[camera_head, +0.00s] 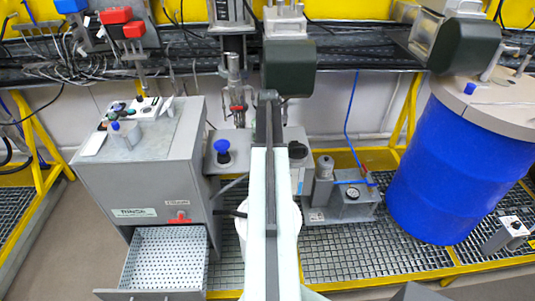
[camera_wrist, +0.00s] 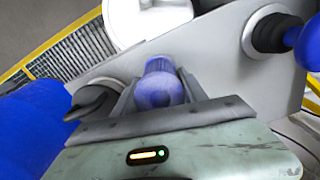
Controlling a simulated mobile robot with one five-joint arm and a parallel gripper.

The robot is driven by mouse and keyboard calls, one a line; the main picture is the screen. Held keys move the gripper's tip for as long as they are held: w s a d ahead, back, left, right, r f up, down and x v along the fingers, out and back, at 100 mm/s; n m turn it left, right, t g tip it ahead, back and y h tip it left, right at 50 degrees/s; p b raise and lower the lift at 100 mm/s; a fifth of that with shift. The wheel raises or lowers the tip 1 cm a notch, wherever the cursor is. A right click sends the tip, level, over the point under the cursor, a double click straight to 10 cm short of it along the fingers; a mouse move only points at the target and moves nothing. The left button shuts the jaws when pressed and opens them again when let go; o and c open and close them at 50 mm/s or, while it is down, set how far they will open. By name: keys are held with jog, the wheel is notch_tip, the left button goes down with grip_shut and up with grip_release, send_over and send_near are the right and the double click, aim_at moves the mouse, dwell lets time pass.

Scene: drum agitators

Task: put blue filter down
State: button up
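The blue filter (camera_wrist: 158,88) is a short, translucent blue cylinder with a paler rounded top, seen in the wrist view. My gripper (camera_wrist: 158,82) has a grey finger on each side of it, and both fingers appear to touch it. The gripper is shut on the filter, over a grey panel (camera_wrist: 222,45). I cannot tell whether the filter's lower end rests on the panel. In the head view my arm hides the filter and the fingertips.
A blue ball knob (camera_head: 222,146) and a black knob (camera_head: 297,150) flank my arm on the grey unit. A grey machine (camera_head: 150,170) with an open perforated drawer (camera_head: 166,260) stands left. A blue drum (camera_head: 450,165) stands right. Grating (camera_head: 345,240) covers the floor platform.

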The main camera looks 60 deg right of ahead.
jog(key=shift+c, duration=1)
jog(key=shift+r+p, duration=0.55)
notch_tip(320, 180, up, 3)
jog(key=p, duration=0.3)
jog(key=s+a, duration=1)
jog(key=s, duration=0.2)
jog(key=shift+s+r+p, duration=0.3)
jog(key=shift+r+p, duration=0.15)
